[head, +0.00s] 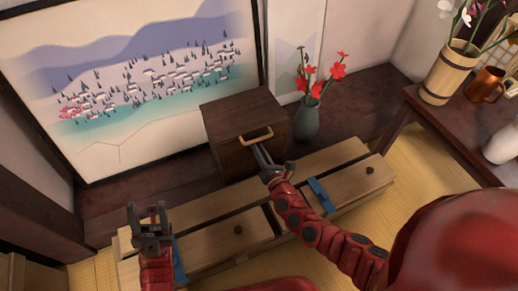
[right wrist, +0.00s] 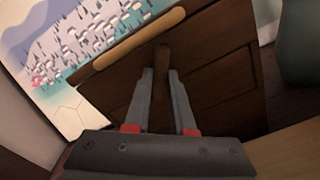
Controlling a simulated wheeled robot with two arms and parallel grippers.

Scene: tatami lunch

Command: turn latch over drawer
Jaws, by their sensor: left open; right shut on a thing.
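A dark brown wooden box with a drawer front (head: 240,108) stands against the back wall. A light tan handle (head: 256,134) is on its front; the right wrist view also shows the handle (right wrist: 125,40). A short brown latch (right wrist: 162,58) sits below the handle in the right wrist view. My right gripper (head: 261,153) is at the box front, with its fingertips (right wrist: 160,74) on either side of the latch, shut on it. The latch is hidden in the head view. My left gripper (head: 148,218) is open and empty, low and to the left, away from the box.
A long low wooden bench (head: 335,160) with blue bands lies in front of the box. A green vase (head: 307,120) with red flowers stands close to the box's right. A painted panel (head: 130,70) is behind. A dark table (head: 445,125) is at right.

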